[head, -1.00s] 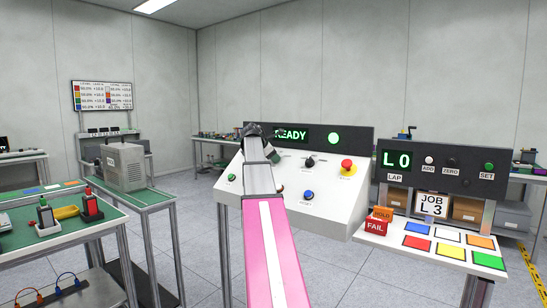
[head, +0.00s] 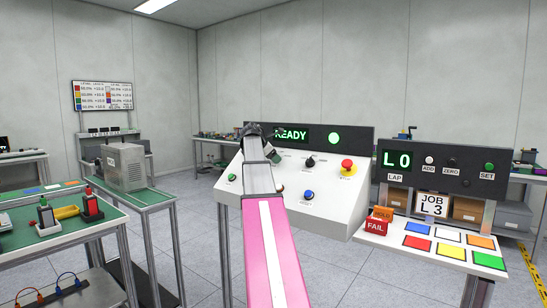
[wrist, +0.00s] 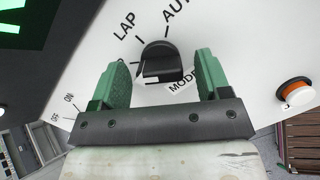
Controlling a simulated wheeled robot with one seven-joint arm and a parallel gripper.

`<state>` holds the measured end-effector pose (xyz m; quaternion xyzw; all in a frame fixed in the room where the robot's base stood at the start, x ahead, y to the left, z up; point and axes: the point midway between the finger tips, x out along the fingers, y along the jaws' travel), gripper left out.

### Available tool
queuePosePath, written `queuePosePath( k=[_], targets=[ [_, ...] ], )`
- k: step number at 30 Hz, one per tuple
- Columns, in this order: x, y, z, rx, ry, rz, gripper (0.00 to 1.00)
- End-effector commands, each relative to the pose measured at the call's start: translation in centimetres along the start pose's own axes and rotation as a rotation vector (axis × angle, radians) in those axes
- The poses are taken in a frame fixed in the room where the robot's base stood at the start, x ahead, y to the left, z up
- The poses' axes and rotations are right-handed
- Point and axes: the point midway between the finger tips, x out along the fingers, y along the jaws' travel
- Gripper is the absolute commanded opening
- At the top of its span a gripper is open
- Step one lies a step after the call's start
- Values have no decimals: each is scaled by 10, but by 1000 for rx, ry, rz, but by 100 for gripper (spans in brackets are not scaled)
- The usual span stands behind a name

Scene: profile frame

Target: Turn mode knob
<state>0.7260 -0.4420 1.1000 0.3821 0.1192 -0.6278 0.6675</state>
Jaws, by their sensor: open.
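The mode knob (wrist: 160,62) is black and round with a raised grip bar. It sits on a white panel between the printed words LAP, AUTO and MODE in the wrist view. My gripper (wrist: 161,75) is open, with one green finger on each side of the knob. I see gaps between the fingers and the knob, and no contact. In the head view my gripper (head: 274,156) is over the upper part of the sloped white console (head: 330,208), below the READY display (head: 291,135). My arm hides part of the console there.
The console also has a black knob (head: 310,162), a red mushroom button (head: 347,166), a blue button (head: 309,196) and a green button (head: 232,177). A lit green lamp (head: 334,138) is above. A station with coloured pads (head: 447,238) stands at right. Green-topped benches are at left.

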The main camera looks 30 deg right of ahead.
Motion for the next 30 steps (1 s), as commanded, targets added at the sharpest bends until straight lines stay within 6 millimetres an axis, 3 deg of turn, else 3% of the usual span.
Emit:
queuePosePath(
  k=[15,21,30],
  targets=[
    [-86,0,-1,-1,1,2,70],
    [-102,0,0,-1,0,1,70],
    [-104,0,0,-1,0,1,70]
  ],
)
